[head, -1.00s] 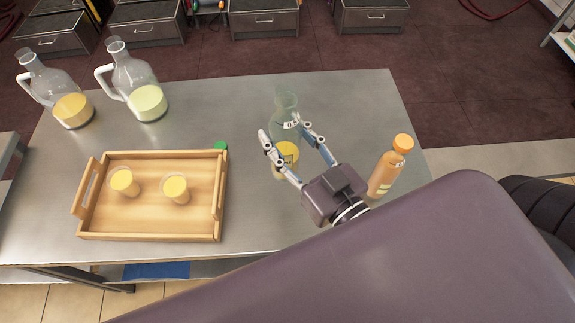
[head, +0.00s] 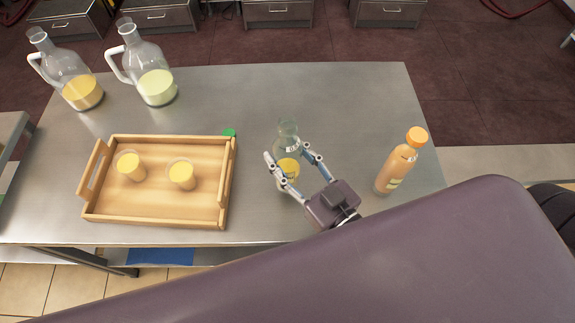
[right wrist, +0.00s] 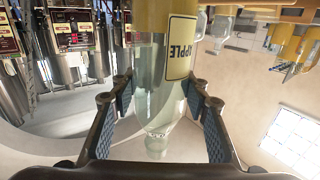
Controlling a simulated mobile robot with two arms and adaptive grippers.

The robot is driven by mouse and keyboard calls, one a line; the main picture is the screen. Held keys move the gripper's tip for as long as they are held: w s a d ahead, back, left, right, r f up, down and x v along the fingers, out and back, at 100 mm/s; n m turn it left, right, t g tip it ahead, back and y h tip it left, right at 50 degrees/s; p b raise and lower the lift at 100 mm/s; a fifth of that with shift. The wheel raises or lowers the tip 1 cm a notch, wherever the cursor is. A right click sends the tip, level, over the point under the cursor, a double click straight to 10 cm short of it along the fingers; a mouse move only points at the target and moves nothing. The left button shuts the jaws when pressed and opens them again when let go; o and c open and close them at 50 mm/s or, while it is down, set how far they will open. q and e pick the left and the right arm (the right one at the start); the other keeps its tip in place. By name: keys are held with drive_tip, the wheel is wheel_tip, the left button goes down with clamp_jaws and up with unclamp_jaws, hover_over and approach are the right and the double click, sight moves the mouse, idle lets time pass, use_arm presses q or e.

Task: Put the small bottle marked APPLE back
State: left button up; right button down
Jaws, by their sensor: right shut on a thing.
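The small APPLE bottle (head: 288,133) is clear glass with yellow liquid low inside and no cap on its neck. It stands roughly upright right of the wooden tray, at or just above the table; I cannot tell if it touches. My right gripper (head: 291,172) is shut on its body. In the right wrist view the yellow label reading APPLE (right wrist: 180,48) appears upside down, with the bottle between the fingers (right wrist: 158,105). My left gripper is not in view.
The wooden tray (head: 155,222) holds two cups of yellow liquid. A green cap (head: 229,132) lies at its back right corner. Two glass jugs (head: 82,92) (head: 156,86) stand at the back left. An orange-capped bottle (head: 398,168) stands on the right. The table's back middle (head: 330,90) is clear.

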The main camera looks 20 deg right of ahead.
sight(287, 168)
drive_tip(key=shift+f, duration=2.55)
drive_tip(key=shift+f, duration=0.2)
drive_tip(key=c, duration=1.1)
unclamp_jaws()
drive_tip(key=shift+f, duration=0.1)
